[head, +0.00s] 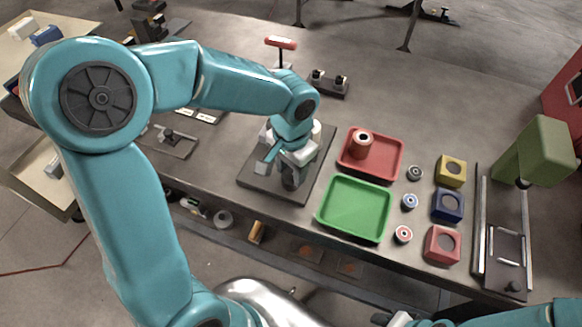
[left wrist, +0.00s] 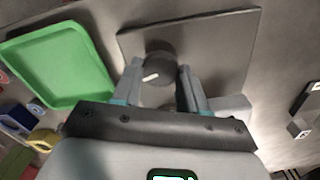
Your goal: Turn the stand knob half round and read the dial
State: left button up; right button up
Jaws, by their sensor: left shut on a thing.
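The stand is a dark square plate (head: 255,182) on the bench, under my left gripper (head: 288,168). In the left wrist view the plate (left wrist: 220,40) carries a dark round knob (left wrist: 157,72) with a white pointer mark. The mark points to the lower left in that view. My left gripper (left wrist: 160,78) is shut on the knob, one finger on each side. In the head view the gripper hides most of the stand's top, and I cannot make out a dial reading. My right arm shows at the lower right edge; its jaws cannot be made out.
A railed fixture (head: 480,230) is at the far right. A red-handled tool (head: 281,43) stands behind.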

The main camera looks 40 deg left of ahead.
pick_arm(q)
jog(key=m, duration=0.5)
jog(key=shift+w+r+m, duration=0.1)
jog(key=shift+m, duration=0.2)
jog(key=m+p, duration=0.1)
jog(key=m, duration=0.3)
jog(key=m+p, duration=0.1)
jog(key=m, duration=0.4)
jog(key=shift+d, duration=0.1)
jog(key=shift+m+p, duration=0.8)
jog(key=shift+m, duration=1.5)
jog(key=shift+s, duration=0.2)
jog(key=o, duration=1.1)
jog(key=shift+c, duration=0.2)
jog(key=shift+d, duration=0.1)
